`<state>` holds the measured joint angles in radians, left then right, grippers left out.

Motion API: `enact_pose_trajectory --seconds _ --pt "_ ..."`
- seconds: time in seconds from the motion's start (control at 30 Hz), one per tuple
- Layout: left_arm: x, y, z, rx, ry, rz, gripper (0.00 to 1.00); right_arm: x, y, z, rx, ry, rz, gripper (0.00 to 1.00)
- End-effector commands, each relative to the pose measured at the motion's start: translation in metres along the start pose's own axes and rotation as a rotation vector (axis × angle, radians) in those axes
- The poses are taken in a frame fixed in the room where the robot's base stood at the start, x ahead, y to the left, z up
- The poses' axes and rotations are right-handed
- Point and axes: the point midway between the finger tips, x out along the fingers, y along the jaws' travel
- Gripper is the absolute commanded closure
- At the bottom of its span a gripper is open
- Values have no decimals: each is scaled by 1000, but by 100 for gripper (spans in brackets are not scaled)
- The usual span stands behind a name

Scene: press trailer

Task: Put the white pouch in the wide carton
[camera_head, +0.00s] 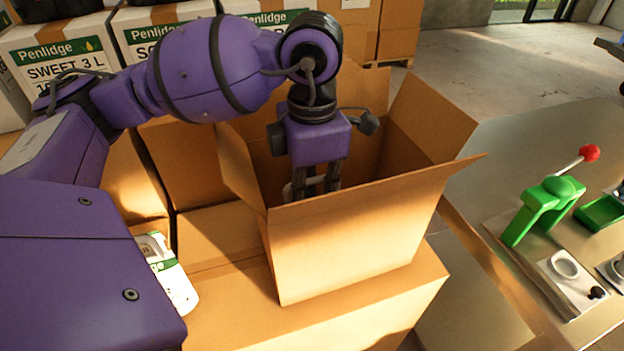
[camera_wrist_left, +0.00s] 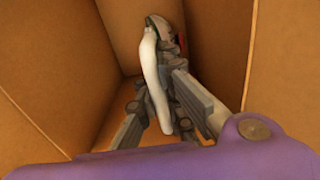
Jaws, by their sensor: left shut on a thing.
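The wide carton (camera_head: 340,251) stands open with its flaps up on a closed cardboard box. My left gripper (camera_head: 314,192) reaches down into the carton, and its fingertips are hidden behind the front wall. In the left wrist view the gripper (camera_wrist_left: 165,112) is shut on the white pouch (camera_wrist_left: 152,70), which hangs between the fingers. Carton walls (camera_wrist_left: 60,60) surround the pouch in that view. I cannot tell whether the pouch touches the carton's bottom. My right gripper is not in view.
A white and green pouch (camera_head: 172,280) lies on the boxes left of the carton. A green press with a red knob (camera_head: 590,152) stands on the metal table (camera_head: 490,150) at right. Labelled Penlidge boxes (camera_head: 60,58) stand behind.

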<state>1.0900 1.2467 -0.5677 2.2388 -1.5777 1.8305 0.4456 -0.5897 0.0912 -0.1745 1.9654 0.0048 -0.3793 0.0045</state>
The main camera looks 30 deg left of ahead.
Motion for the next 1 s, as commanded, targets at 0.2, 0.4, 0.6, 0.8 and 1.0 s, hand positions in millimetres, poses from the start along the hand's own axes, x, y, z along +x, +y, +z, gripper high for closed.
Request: enact_pose_trajectory --seconds 0.2,0.4,0.6,0.8,1.0 --pt "-2 0 1 0 -5 3 100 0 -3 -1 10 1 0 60" --pt "4 0 1 0 -4 2 100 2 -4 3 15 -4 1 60" --pt "9 0 1 0 -4 3 100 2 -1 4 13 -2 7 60" --pt "10 0 0 0 -2 2 88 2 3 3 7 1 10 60" --pt "10 0 0 0 -2 2 74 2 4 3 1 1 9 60"
